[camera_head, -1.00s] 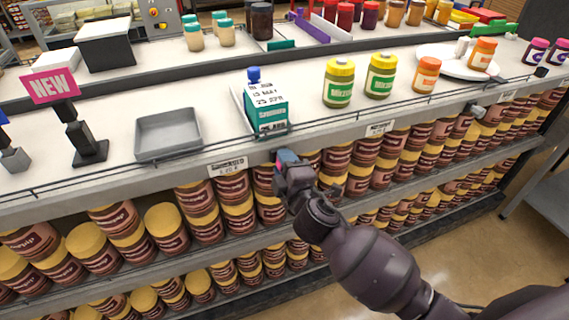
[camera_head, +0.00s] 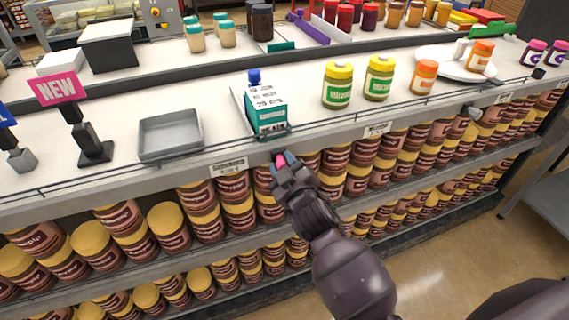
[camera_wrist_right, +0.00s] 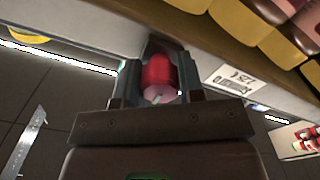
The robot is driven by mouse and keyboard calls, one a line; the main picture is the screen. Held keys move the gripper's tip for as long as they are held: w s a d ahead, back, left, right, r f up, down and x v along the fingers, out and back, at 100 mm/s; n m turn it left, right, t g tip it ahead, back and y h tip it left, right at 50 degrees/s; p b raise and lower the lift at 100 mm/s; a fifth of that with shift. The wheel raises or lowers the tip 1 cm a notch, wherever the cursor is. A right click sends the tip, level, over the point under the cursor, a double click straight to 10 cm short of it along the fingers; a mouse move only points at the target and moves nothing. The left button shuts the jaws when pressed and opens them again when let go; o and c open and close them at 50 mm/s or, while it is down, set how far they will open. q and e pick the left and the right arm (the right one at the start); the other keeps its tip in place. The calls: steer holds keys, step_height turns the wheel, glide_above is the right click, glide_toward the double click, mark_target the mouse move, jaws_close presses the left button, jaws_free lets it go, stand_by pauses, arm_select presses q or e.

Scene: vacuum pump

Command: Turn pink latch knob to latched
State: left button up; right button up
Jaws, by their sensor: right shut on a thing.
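The pink latch knob (camera_wrist_right: 160,78) shows in the right wrist view as a rounded pink-red knob with a pale mark on its near face. My right gripper (camera_wrist_right: 158,84) is shut on it, with one finger on each side. In the head view the right gripper (camera_head: 284,163) is at the front edge of the shelf, below the teal and white carton-like device (camera_head: 267,108) with a blue cap. A little of the pink knob (camera_head: 281,160) shows between the fingertips there. The knob's mount is hidden. My left gripper is not in view.
A grey tray (camera_head: 170,136) and a pink NEW sign (camera_head: 58,87) stand left on the shelf top. Jars with yellow lids (camera_head: 338,86) stand to the right. Stacked brown jars (camera_head: 200,210) fill the shelves below. A price label (camera_head: 228,167) is beside the gripper.

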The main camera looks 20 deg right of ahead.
stand_by(0.4)
steer(key=o, duration=0.9)
steer(key=s, duration=1)
steer(key=shift+s+d, duration=0.15)
steer(key=shift+s, duration=0.25)
